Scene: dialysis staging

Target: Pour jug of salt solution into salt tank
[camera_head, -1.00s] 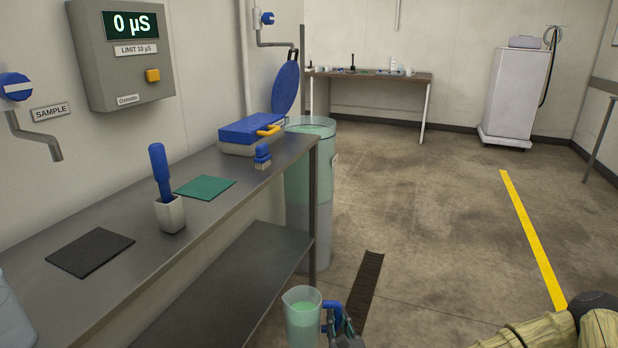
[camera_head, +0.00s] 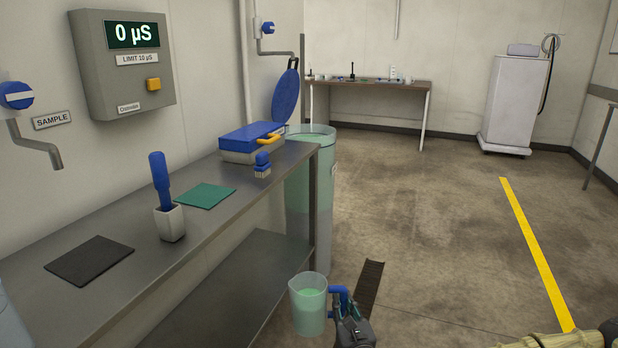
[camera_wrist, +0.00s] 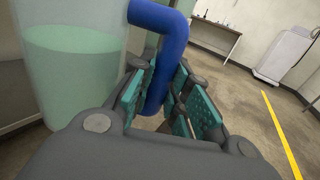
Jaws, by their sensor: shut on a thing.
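The jug (camera_head: 309,312) is clear, with pale green liquid inside and a blue handle (camera_head: 340,296). My gripper (camera_head: 346,310) is shut on the handle and holds the jug upright, at the lower middle of the head view. In the wrist view the jug (camera_wrist: 72,75) fills the left side, and the teal finger pads of my gripper (camera_wrist: 165,100) close around the blue handle. The salt tank (camera_head: 311,180) is a tall translucent cylinder with greenish liquid, standing beyond the jug past the bench's far end. Its blue round lid (camera_head: 286,95) stands raised behind it.
The steel bench (camera_head: 215,225) on the left holds a blue-lidded case (camera_head: 252,140), a brush (camera_head: 262,165), green and dark mats and a blue-handled tool in a cup. A floor drain (camera_head: 369,288) lies right of the jug. Open floor extends to the right.

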